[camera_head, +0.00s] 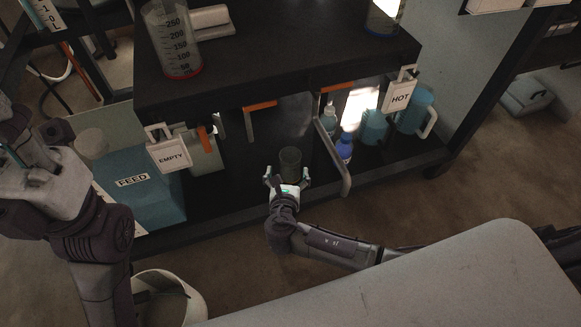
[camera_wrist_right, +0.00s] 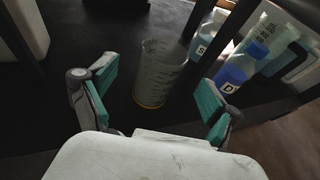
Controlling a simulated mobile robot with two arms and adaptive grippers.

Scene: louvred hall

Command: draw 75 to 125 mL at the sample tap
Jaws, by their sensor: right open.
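A clear beaker (camera_head: 290,163) stands upright on the dark lower shelf; it also shows in the right wrist view (camera_wrist_right: 158,72), with an amber tint at its base. My right gripper (camera_head: 287,174) is open, its fingers spread on the near side of the beaker. In the wrist view the right gripper's teal pads (camera_wrist_right: 155,95) flank the beaker without visible contact. Orange valve handles (camera_head: 260,106) sit under the upper shelf's front edge; I cannot tell which is the sample tap. My left gripper (camera_head: 22,158) is partly visible at the left edge, its fingers unclear.
A graduated vessel (camera_head: 173,42) stands on the upper shelf (camera_head: 290,60). A grey curved bar (camera_head: 334,160) hangs right of the beaker. A blue FEED container (camera_head: 140,192) is at left.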

